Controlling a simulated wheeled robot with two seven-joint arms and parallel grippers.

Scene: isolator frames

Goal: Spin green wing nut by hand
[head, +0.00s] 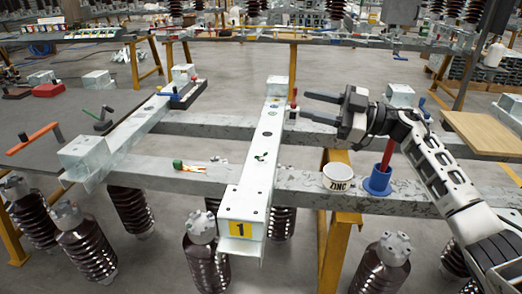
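A small green wing nut (261,156) sits on the top face of the white beam (255,180) marked with a yellow "1" plate, below a dark hole. My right gripper (305,106) comes in from the right, beyond and to the right of the wing nut. Its two dark fingers are apart and point left, with nothing seen between them. It is apart from the wing nut. My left gripper is not in view.
A white ZINC can (338,178) and a blue holder (377,182) with a red-handled tool stand on the grey crossbeam right of the white beam. A small red-topped item (293,101) is near my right fingertips. A green-ended item (178,166) lies on the left.

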